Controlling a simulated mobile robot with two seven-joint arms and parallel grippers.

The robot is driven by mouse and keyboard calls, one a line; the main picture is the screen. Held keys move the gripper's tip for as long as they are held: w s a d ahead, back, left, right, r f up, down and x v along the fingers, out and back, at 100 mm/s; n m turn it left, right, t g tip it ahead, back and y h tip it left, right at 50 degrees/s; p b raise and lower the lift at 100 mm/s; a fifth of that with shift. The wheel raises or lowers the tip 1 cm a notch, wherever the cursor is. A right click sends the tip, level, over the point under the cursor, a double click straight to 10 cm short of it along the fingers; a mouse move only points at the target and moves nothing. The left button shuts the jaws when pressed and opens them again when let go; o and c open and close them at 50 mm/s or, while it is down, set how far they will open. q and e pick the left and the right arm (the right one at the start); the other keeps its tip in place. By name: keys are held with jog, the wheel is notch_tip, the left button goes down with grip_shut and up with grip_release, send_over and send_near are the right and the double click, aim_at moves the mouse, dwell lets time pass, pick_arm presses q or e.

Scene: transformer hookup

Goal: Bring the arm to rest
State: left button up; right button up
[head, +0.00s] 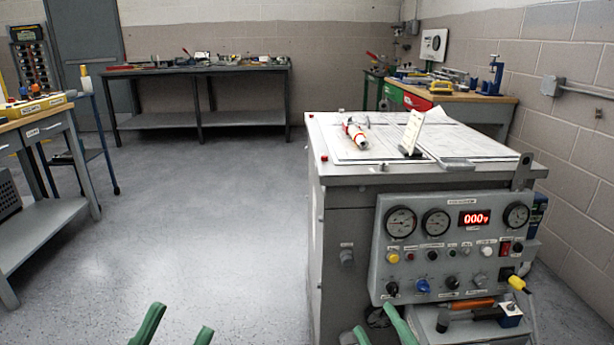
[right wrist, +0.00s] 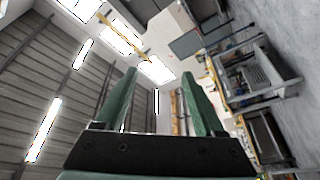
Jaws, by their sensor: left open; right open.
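My left gripper (head: 176,326) shows at the bottom edge of the head view, left of centre. Its two green fingers are apart with bare floor between them. My right gripper (head: 381,332) shows at the bottom edge in front of the grey test cabinet (head: 334,260). Its fingers are apart too. In the right wrist view the right gripper (right wrist: 158,95) points up toward the ceiling and lights, with nothing between its fingers. Most of both arms is out of view.
The cabinet's control panel (head: 455,240) has gauges, knobs and a red display. A red-and-white tool (head: 355,134) and a white card (head: 411,132) are on its top. A workbench (head: 40,215) stands at left, another (head: 200,95) at the back. The floor (head: 200,200) between is clear.

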jog(key=s+r+m+t+y+p, duration=0.25)
jog(key=s+r+y, duration=0.45)
jog(key=s+r, duration=0.9)
pick_arm(q)
jog(key=w+a+f+n+g+y+p, duration=0.4)
jog(key=w+f+n+y+p, duration=0.5)
jog(key=p, duration=0.6)
pick_arm(e)
jog(key=w+d+f+m+g+h, duration=0.3)
jog(key=w+f+m+g+h, duration=0.1)
jog(key=w+f+m+h, duration=0.35)
pick_arm(q)
jog(key=s+f+n+g+y+p, duration=0.1)
jog(key=s+f+g+y+p, duration=0.3)
jog(key=s+f+g+p, duration=0.4)
jog(key=s+p, duration=0.3)
jog(key=p, duration=0.1)
jog(key=shift+a+f+g, duration=0.15)
jog(key=shift+f+g, duration=0.15)
pick_arm(e)
jog(key=s+d+f+m+g+h, duration=0.1)
jog(key=s+f+g+h, duration=0.3)
jog(key=s+f+g, duration=0.4)
jog(key=shift+s+d+f+m, duration=0.25)
jog(key=shift+d+f+m, duration=0.15)
jog(key=shift+m, duration=0.2)
pick_arm(q)
jog(key=shift+s, duration=0.1)
pick_arm(e)
jog(key=shift+h, duration=0.25)
